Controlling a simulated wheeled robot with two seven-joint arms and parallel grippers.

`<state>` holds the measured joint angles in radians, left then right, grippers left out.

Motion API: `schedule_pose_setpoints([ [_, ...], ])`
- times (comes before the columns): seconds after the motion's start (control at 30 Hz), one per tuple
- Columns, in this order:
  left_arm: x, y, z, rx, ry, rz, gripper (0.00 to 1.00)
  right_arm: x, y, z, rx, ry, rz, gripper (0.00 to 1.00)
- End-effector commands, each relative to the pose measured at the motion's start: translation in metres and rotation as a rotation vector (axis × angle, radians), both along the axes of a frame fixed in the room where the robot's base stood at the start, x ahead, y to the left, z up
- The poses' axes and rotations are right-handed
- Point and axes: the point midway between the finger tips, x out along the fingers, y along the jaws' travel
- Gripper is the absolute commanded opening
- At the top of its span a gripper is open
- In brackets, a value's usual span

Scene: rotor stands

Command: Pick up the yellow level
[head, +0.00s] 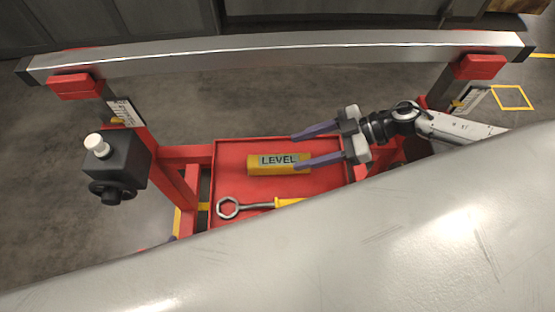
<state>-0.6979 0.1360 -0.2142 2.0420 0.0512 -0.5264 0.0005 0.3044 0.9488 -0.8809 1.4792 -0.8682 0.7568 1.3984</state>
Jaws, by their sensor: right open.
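The yellow level (262,168) lies on the red tray (228,150) with its "LEVEL" label facing up. My right gripper (303,151) comes in from the right and is open, with its two purple fingers pointing left. The near finger overlaps the right end of the level in the picture, and the far finger is beyond the level's far edge. I cannot tell whether the near finger touches it. The left gripper is not clearly visible.
A wrench with a yellow handle (285,202) lies in the tray, nearer than the level. A long grey beam (280,54) spans the red stand behind. A black box with a knob (118,160) stands at left. A large grey curved surface (330,245) fills the foreground.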

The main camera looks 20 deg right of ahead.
Motion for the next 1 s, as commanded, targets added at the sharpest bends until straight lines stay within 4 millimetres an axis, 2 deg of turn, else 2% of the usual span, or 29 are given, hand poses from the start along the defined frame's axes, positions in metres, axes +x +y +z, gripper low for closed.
schedule_pose_setpoints([
  [0.57, -0.002, 0.000, -0.015, -0.001, 0.006, -0.002, 0.31, 0.009, 0.058, -0.037, 0.005, -0.005, -0.003, 0.53],
  [0.87, -0.002, 0.001, -0.013, -0.002, 0.004, -0.002, 0.31, 0.011, 0.063, -0.040, 0.002, -0.004, -0.003, 0.53],
  [1.0, -0.002, 0.001, -0.013, -0.001, 0.004, -0.001, 0.31, 0.011, 0.063, -0.040, 0.002, -0.004, -0.003, 0.33],
])
